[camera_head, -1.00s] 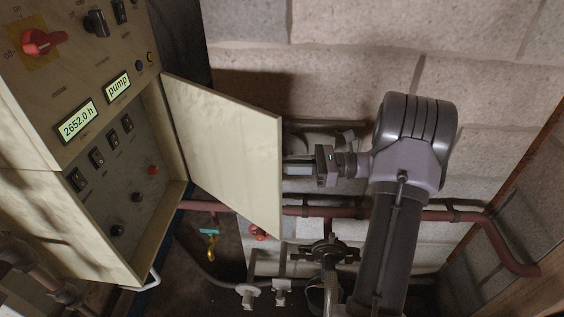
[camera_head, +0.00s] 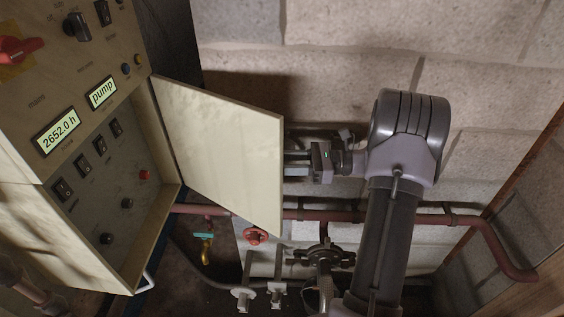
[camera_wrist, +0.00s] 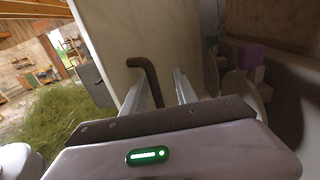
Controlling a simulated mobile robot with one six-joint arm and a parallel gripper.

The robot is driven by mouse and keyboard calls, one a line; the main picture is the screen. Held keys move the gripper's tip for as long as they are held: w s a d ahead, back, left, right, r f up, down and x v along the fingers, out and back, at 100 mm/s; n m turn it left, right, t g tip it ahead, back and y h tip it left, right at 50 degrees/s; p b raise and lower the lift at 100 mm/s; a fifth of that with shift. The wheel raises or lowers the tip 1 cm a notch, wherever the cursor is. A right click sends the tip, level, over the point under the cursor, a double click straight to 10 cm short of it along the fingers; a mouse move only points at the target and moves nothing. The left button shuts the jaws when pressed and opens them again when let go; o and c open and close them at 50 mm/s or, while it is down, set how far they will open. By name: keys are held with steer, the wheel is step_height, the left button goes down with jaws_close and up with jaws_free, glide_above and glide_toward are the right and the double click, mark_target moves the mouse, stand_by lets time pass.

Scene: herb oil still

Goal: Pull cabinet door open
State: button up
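The cabinet door (camera_head: 222,145) is a pale cream panel. It stands swung well out from the opening of the cabinet (camera_head: 20,110) on the left. My gripper (camera_head: 297,164) is at the door's outer face, just past its free edge; the door may hide the fingertips in the head view. In the wrist view the door (camera_wrist: 170,32) fills the middle. A brown bent handle (camera_wrist: 152,75) sticks out from it. My gripper (camera_wrist: 166,88) has its two fingers apart on either side of the handle's bar, with a gap to the right finger.
Inside the cabinet are several black switches and a red button (camera_head: 144,175). A red pipe (camera_head: 390,217) runs along the block wall behind my arm. A red valve wheel (camera_head: 256,236) and grey fittings are below the door. Grass (camera_wrist: 62,118) shows at left in the wrist view.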

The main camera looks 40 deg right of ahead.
steer(key=p+v, duration=0.3)
steer(key=v, duration=1.5)
steer(key=shift+p, duration=0.3)
steer(key=shift+a+r, duration=0.1)
steer(key=shift+a, duration=0.05)
